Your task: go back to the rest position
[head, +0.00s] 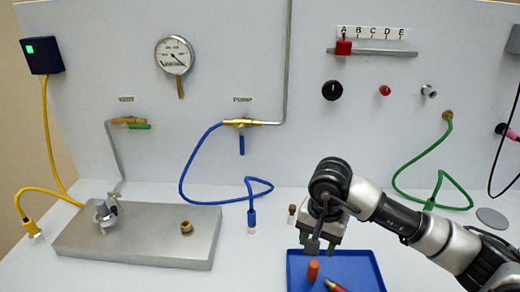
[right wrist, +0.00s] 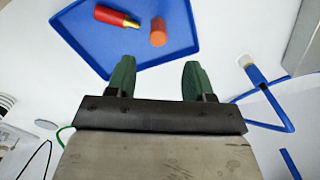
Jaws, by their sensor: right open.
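My right gripper (head: 317,240) is above the back edge of a blue tray (head: 360,262), with its arm coming in from the right. In the right wrist view the gripper (right wrist: 158,80) shows two green fingers held apart, with nothing between them. An orange cylinder (head: 313,270) and a red and yellow piece (head: 336,286) are in the tray; both also show in the right wrist view, as the orange cylinder (right wrist: 158,33) and the red and yellow piece (right wrist: 116,17), beyond the fingertips. My left gripper is in neither view.
A metal plate (head: 140,240) with fittings stands at the left. A blue hose (head: 208,202) ends on the table left of my right gripper. A green hose (head: 405,185) hangs behind my right arm. The wall carries a gauge (head: 174,56), valves and a lettered slider (head: 372,51).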

